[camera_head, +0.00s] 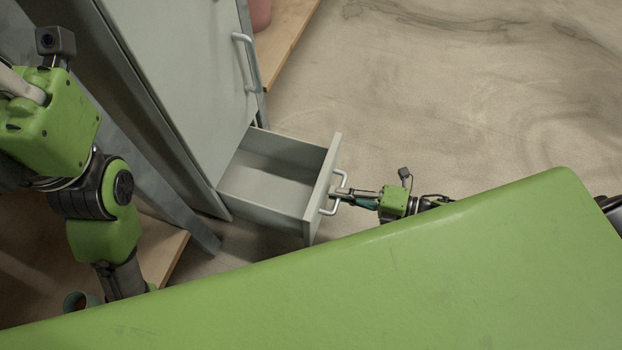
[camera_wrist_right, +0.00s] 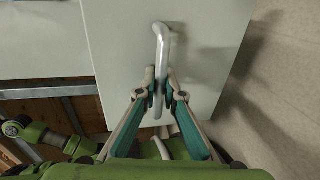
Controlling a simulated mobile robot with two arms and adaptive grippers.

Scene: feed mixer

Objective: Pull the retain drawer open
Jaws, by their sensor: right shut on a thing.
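The retain drawer (camera_head: 263,188) is a grey, empty drawer pulled well out of the grey cabinet (camera_head: 185,60). Its front panel (camera_head: 322,190) carries a light metal bar handle (camera_head: 341,181). My right gripper (camera_head: 350,193) is shut on this handle, on the outer side of the drawer front. In the right wrist view the handle (camera_wrist_right: 161,60) stands upright in the picture between the fingertips of my right gripper (camera_wrist_right: 160,90). My left arm shows at the left in the head view, but I cannot make out its gripper.
A second handle (camera_head: 245,60) is on the cabinet's upper panel. A wooden surface (camera_head: 285,35) with a pinkish object (camera_head: 260,14) lies behind the cabinet. Open concrete floor (camera_head: 450,100) is to the right. A green cover, apparently mine, fills the lower foreground.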

